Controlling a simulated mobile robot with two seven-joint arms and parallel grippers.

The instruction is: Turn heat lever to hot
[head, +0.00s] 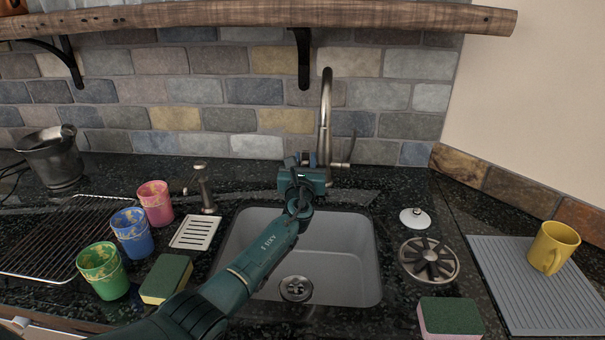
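The metal faucet (326,105) rises behind the sink, with a curved neck. Its slim heat lever (350,148) stands on the right side of the faucet, tilted slightly to the right at the top. My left gripper (306,158) reaches over the sink to the left of the faucet's lower body, with its fingers pointing at the back wall. The lever is on the other side of the faucet from it. The fingers are small and partly hidden by the gripper's body, so their opening is unclear. My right gripper is out of view.
The grey sink (345,270) lies under my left arm. Pink (155,203), blue (132,233) and green (103,270) cups stand left. A soap dispenser (204,188) is left of the sink. A wooden shelf (240,15) overhangs the back. A yellow mug (553,247) is at right.

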